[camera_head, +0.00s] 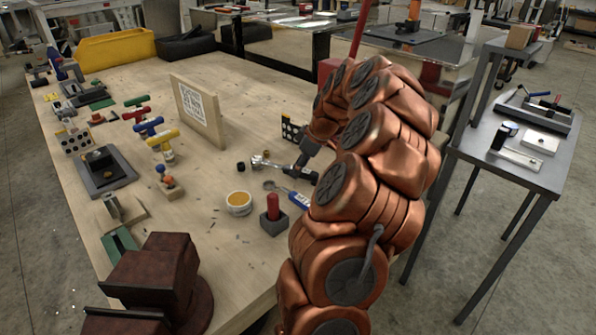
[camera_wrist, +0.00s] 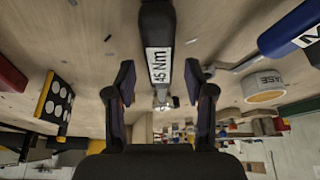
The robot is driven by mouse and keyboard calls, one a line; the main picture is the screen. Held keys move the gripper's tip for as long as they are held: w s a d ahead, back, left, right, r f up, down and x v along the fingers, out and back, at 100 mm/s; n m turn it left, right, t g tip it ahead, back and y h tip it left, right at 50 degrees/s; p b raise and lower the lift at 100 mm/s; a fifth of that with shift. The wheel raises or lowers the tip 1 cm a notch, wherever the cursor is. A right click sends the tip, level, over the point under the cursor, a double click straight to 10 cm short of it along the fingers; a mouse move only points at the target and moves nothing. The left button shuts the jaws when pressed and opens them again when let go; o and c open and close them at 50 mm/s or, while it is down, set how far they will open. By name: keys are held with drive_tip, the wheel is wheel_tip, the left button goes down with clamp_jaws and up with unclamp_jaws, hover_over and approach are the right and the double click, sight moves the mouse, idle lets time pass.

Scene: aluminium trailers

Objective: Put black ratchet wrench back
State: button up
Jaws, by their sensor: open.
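The black ratchet wrench (camera_head: 268,163) lies on the wooden workbench top, its silver head toward the left and its black handle toward my arm. In the wrist view the wrench's black handle (camera_wrist: 157,25) with a "45 Nm" label runs between my fingers. My gripper (camera_wrist: 160,82) is open, with one finger on each side of the handle and visible gaps between. In the head view my gripper (camera_head: 307,153) is over the handle end, and my arm partly hides that area.
A blue-handled tool (camera_head: 297,197) lies close beside the wrench, with a round tin (camera_head: 239,203) and a red-topped block (camera_head: 273,216) nearby. A dotted black plate (camera_head: 291,130) stands behind. An upright sign board (camera_head: 197,111) stands further left.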

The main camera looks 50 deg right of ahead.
drive_tip(key=b+v, duration=0.2)
drive_tip(key=v, duration=0.8)
drive_tip(key=a+g+y, duration=0.1)
drive_tip(key=a+g, duration=0.2)
drive_tip(key=a, duration=2.7)
drive_tip(key=s+a+f+m+g, duration=0.1)
drive_tip(key=s+a+f, duration=0.2)
drive_tip(key=s, duration=0.3)
drive_tip(key=s+a+f+m+g+h, duration=0.1)
drive_tip(key=s+a+f, duration=0.2)
drive_tip(key=s+a, duration=0.2)
drive_tip(key=s+a+f+m+g+h, duration=0.1)
drive_tip(key=s+a+f, duration=0.2)
drive_tip(key=s, duration=0.6)
drive_tip(key=shift+s+a, duration=0.2)
drive_tip(key=shift+a, duration=0.25)
drive_tip(key=shift+r, duration=0.1)
wheel_tip(320, 180, up, 6)
drive_tip(key=p, duration=0.6)
